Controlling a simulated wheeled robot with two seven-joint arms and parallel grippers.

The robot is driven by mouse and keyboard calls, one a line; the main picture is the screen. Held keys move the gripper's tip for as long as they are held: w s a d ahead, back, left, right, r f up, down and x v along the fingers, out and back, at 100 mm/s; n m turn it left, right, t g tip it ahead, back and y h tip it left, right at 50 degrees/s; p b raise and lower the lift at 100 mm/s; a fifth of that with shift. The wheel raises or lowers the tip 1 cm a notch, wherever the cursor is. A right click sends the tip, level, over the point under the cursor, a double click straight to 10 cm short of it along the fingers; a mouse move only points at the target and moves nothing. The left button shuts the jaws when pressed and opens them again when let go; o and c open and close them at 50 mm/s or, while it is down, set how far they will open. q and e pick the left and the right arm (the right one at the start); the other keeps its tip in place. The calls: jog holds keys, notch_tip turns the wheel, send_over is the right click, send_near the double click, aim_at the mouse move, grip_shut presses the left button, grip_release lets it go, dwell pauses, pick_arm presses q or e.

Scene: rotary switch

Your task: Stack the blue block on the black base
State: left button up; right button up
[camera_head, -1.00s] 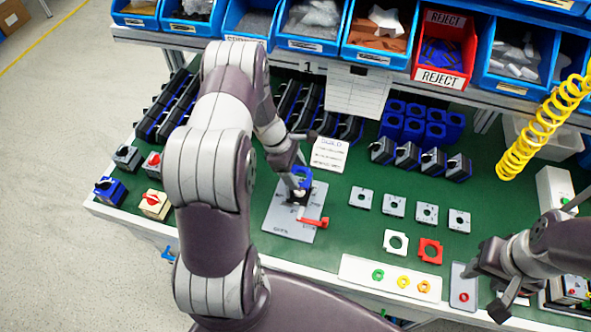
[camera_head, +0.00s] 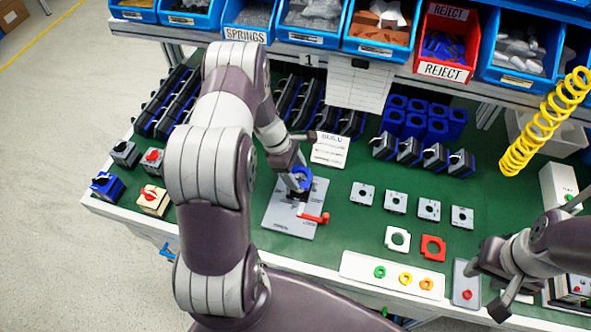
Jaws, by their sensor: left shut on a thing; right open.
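The blue block (camera_head: 302,174) is a small ring-like piece held in my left gripper (camera_head: 299,184) over the grey fixture plate (camera_head: 281,219). The black base (camera_head: 297,196) sits on that plate, directly below the block and partly hidden by the gripper. I cannot tell whether block and base touch. A red lever (camera_head: 316,218) lies at the plate's right side. My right gripper (camera_head: 487,286) is open and empty over the front right of the bench, by a grey tray with a red ring.
Grey square plates (camera_head: 396,201) lie right of the fixture. White and red plates (camera_head: 433,248) and a tray of coloured rings (camera_head: 372,272) lie in front of them. Several blue blocks (camera_head: 418,118) stand at the back below the bins. A yellow coiled hose (camera_head: 540,125) hangs at right.

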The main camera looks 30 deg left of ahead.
pick_arm(q)
jog(key=shift+f+b, duration=0.35)
jog(key=shift+f, duration=0.2)
jog(key=o, duration=1.1)
